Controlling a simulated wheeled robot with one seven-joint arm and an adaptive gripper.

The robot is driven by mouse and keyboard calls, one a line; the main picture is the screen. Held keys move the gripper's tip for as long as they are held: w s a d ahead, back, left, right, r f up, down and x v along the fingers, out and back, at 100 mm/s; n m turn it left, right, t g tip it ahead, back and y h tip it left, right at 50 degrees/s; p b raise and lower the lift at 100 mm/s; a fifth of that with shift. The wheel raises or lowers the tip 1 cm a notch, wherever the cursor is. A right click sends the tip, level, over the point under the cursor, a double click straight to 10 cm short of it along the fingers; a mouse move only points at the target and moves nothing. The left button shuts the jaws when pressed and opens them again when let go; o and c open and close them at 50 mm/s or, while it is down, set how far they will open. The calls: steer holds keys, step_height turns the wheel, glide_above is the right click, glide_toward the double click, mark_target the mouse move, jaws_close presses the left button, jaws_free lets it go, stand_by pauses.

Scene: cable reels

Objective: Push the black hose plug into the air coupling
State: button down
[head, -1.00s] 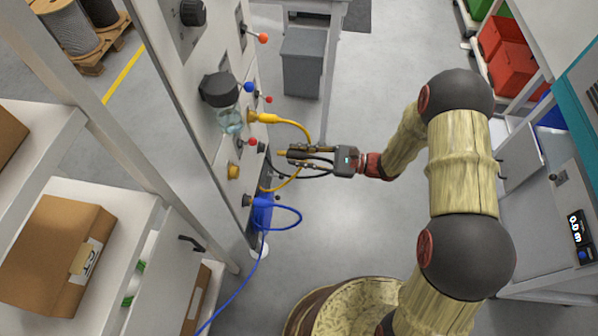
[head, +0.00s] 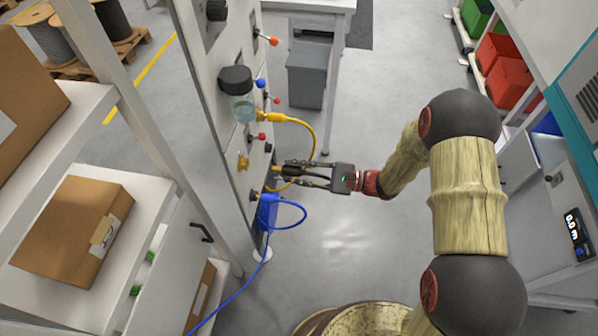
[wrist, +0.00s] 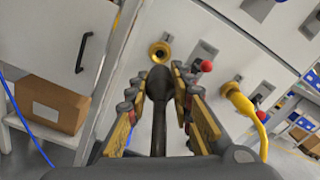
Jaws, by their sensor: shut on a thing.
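The black hose plug (wrist: 160,78) is between my gripper's fingers in the wrist view, its dark body running back toward my palm. My gripper (head: 284,172) is shut on it, in front of the upright panel. A round brass air coupling (wrist: 160,52) shows on the panel just beyond the plug's tip, and it also shows in the head view (head: 243,163). The plug's tip looks apart from the coupling, though the exact gap is hard to judge. In the head view the fingers hide most of the plug.
A yellow plug and hose (head: 277,118) sit in the panel above, looping down close to my gripper. A blue plug and hose (head: 265,199) are below. Red-knobbed levers (head: 262,137) stick out nearby. A carton (head: 72,232) stands on the shelf at left.

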mark_target(275, 167)
steer(key=shift+w+a, duration=0.2)
steer(key=shift+a, duration=2.65)
steer(key=shift+w+a, duration=0.1)
steer(key=shift+a, duration=1.6)
steer(key=c, duration=1.6)
jaws_free()
steer(key=shift+o, duration=0.6)
steer(key=d, duration=0.8)
steer(key=s+d, duration=0.1)
steer(key=d, duration=0.3)
steer(key=shift+f, duration=0.1)
